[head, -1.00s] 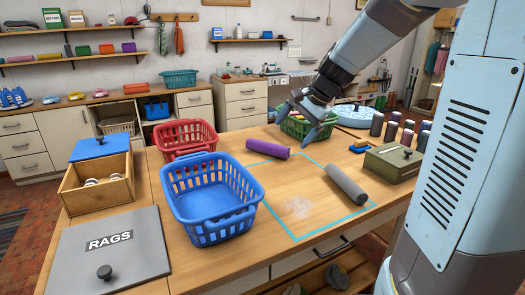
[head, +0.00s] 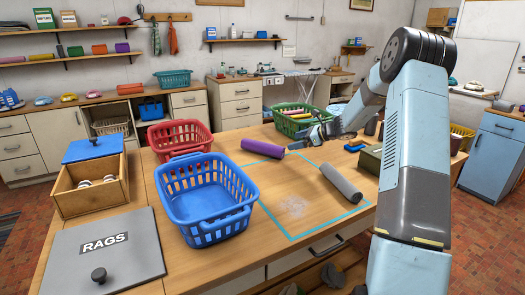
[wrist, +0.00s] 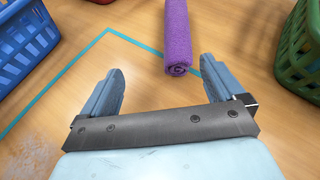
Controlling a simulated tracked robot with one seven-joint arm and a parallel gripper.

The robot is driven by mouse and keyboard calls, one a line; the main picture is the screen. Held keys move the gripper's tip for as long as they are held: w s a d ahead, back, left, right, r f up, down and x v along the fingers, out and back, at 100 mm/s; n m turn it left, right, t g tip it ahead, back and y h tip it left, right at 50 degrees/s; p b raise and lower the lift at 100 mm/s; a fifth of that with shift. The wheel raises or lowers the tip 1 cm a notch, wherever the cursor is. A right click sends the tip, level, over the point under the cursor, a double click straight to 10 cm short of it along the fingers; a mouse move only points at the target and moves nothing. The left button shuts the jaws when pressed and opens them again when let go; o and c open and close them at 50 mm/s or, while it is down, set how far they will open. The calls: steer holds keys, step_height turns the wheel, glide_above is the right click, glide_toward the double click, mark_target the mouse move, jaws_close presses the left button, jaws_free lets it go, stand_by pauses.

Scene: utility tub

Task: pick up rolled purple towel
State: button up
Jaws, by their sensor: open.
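The rolled purple towel (head: 262,148) lies on the wooden table across the far edge of the blue taped outline. In the wrist view the towel (wrist: 178,40) lies ahead of my gripper, its near rolled end close to the right fingertip. My gripper (wrist: 160,82) is open and empty, with its two fingers spread. The space between the fingers shows bare table and tape. In the head view my gripper (head: 312,138) is to the right of the towel, near the green basket, and partly hidden by my arm.
A green basket (head: 292,128) stands behind my gripper. A blue basket (head: 208,200) and a red basket (head: 180,138) stand left of the towel. A grey roll (head: 341,182) lies at the right of the taped area.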

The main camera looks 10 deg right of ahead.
mark_target(283, 148)
steer(key=w+d+f+m, duration=0.1)
steer(key=w+d+f+m+t, duration=0.1)
steer(key=f, duration=0.1)
steer(key=shift+w, duration=0.35)
steer(key=x, duration=0.7)
steer(key=shift+w+a+f, duration=0.15)
steer(key=shift+a+f, duration=0.05)
steer(key=shift+a, duration=0.05)
steer(key=shift+w+a+f, duration=0.3)
steer(key=shift+a+f, duration=0.15)
steer(key=shift+a, duration=0.1)
steer(key=shift+f+x, duration=0.2)
steer(key=shift+x, duration=1.75)
steer(key=shift+s, duration=0.2)
steer(key=shift+c, duration=0.4)
steer(key=shift+r, duration=0.1)
steer(key=c, duration=1.3)
